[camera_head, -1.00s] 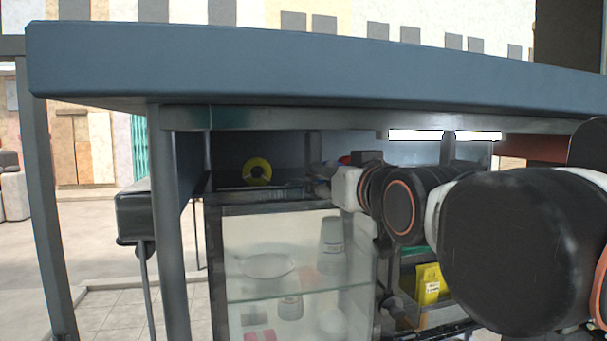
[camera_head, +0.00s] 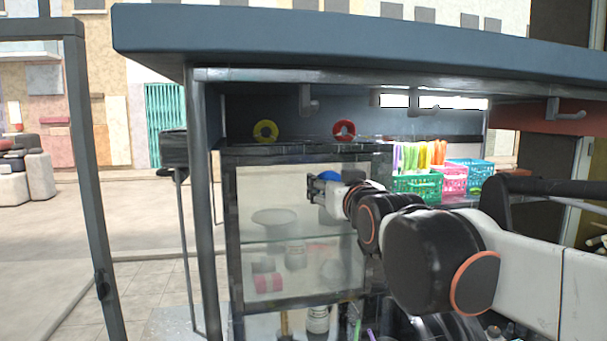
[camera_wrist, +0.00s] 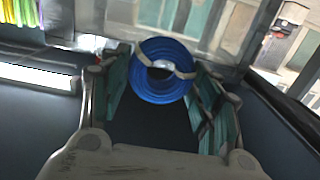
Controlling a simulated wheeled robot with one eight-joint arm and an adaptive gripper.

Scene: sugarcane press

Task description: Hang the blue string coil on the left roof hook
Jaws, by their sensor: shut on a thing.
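The blue string coil (camera_wrist: 160,88) is held between the two fingers of my gripper (camera_wrist: 166,82) in the wrist view, with a pale band on it. In the head view my gripper (camera_head: 317,188) is in front of the glass cabinet, with a small part of the blue coil (camera_head: 329,176) showing; the arm hides the rest. The left roof hook (camera_head: 308,103) hangs under the roof edge, above and slightly left of my gripper. It is empty, and the coil is well apart from it.
A yellow coil (camera_head: 265,132) and a red coil (camera_head: 343,130) are at the cabinet top (camera_head: 240,150). More hooks hang at the middle (camera_head: 424,108) and right (camera_head: 553,109). Coloured baskets (camera_head: 418,187) stand at right. A roof post (camera_head: 205,200) stands left of the cabinet.

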